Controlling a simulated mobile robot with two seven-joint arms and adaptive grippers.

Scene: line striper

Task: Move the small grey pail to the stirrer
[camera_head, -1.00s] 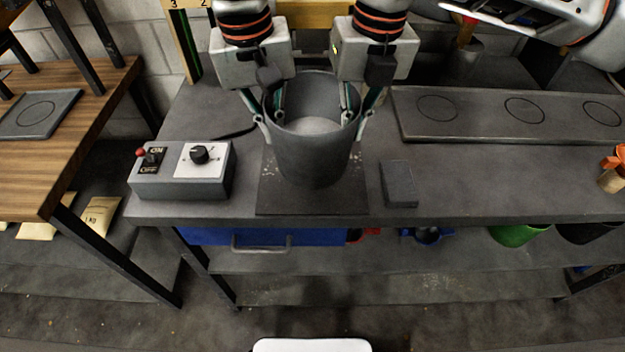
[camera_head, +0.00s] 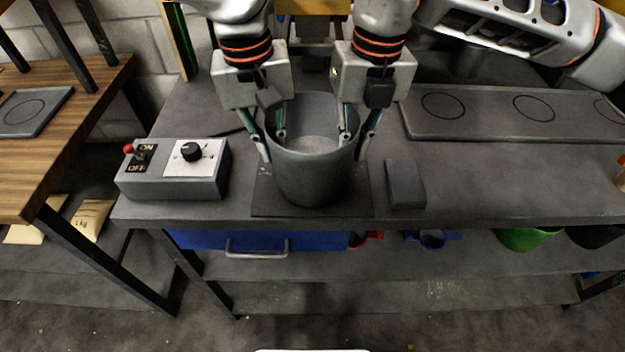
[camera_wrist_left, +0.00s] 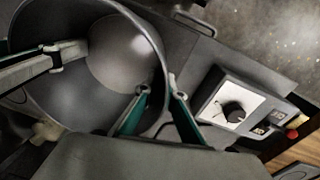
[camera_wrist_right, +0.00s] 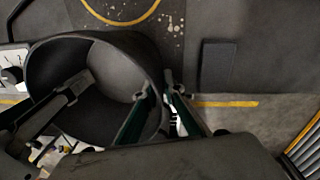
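The right wrist view shows a yellow ring (camera_wrist_right: 122,23) beyond the pail's rim. A grey control box (camera_head: 172,182) with a knob and ON/OFF switch, seemingly the stirrer's, stands left of the plate. My left gripper (camera_head: 274,148) is shut on the pail's left wall, one finger inside. My right gripper (camera_head: 352,148) is shut on its right wall likewise.
A small grey block (camera_head: 405,184) lies right of the plate. A long slab with circles (camera_head: 490,115) lies at the back right. A wooden table (camera_head: 70,120) stands at the left. A blue box (camera_head: 205,240) and a green container (camera_head: 525,238) are below the bench top.

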